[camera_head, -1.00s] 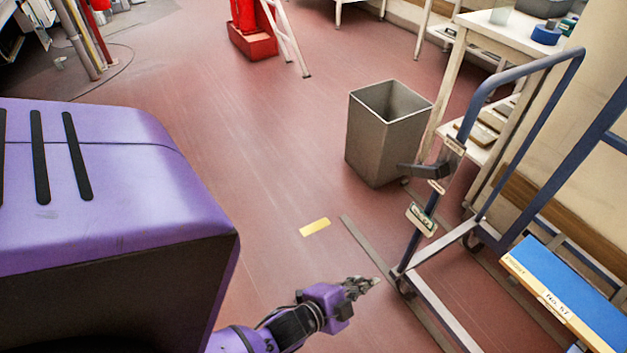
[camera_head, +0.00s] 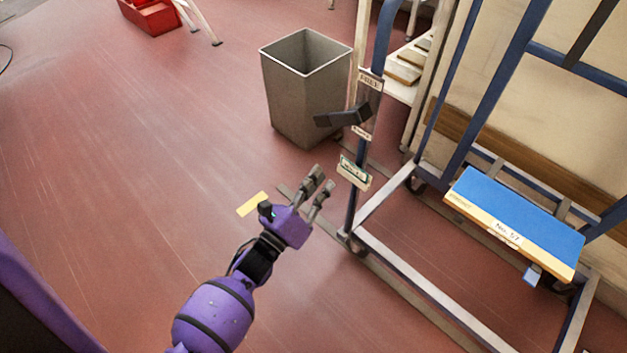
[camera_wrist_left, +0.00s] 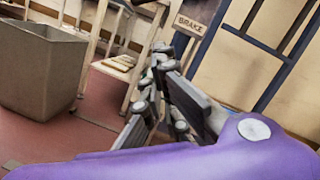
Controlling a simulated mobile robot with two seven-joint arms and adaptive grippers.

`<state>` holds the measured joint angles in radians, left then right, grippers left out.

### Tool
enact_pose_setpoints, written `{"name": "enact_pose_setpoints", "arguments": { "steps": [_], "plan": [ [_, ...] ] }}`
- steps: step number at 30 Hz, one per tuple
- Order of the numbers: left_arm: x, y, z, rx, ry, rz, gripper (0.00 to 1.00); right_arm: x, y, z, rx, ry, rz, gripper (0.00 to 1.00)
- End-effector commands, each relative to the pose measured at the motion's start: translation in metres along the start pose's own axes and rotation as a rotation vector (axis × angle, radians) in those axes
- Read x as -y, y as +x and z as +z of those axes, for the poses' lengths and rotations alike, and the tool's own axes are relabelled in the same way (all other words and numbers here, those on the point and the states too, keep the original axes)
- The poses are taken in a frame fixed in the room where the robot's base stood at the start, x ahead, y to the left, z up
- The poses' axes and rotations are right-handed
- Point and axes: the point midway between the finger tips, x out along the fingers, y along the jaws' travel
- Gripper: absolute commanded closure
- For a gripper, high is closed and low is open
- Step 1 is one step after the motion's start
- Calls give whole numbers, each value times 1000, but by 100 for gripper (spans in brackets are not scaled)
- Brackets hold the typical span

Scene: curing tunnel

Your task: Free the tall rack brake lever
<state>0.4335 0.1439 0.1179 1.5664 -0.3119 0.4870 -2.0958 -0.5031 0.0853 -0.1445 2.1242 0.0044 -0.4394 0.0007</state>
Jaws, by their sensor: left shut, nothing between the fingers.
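The tall rack (camera_head: 421,284) stands at the right of the head view, with blue posts and a pale base frame on casters. Its brake lever (camera_head: 343,117) is a dark grey handle sticking out to the left from the front post, between small label plates. In the left wrist view a BRAKE sign (camera_wrist_left: 191,25) shows; the lever cannot be told apart from my fingers there. My left gripper (camera_head: 323,180) is shut and empty, below and left of the lever and apart from it, fingers pointing up and right. My right gripper is not in view.
A grey bin (camera_head: 305,92) stands behind and left of the lever. A blue-topped shelf (camera_head: 520,216) marked No. 57 sits in the rack. A red box (camera_head: 150,15) and white ladder legs are at the far left. Open red floor lies left of my arm.

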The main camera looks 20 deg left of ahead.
Motion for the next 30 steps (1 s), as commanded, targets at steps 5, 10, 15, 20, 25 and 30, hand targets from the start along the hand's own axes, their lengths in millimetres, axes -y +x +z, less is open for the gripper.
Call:
{"name": "enact_pose_setpoints", "arguments": {
  "steps": [5,10,15,20,25,30],
  "plan": [
    [0,41,0,0,0,-3,100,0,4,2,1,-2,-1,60],
    [-1,68,8,0,3,0,100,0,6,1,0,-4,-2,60],
    [0,72,30,-1,1,0,100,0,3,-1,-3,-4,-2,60],
    [0,74,38,-2,-1,1,100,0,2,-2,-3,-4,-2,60],
    [0,74,38,-2,-2,1,100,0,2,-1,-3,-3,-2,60],
    [-1,74,38,-2,-2,1,100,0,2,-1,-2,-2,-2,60]
  ]
}}
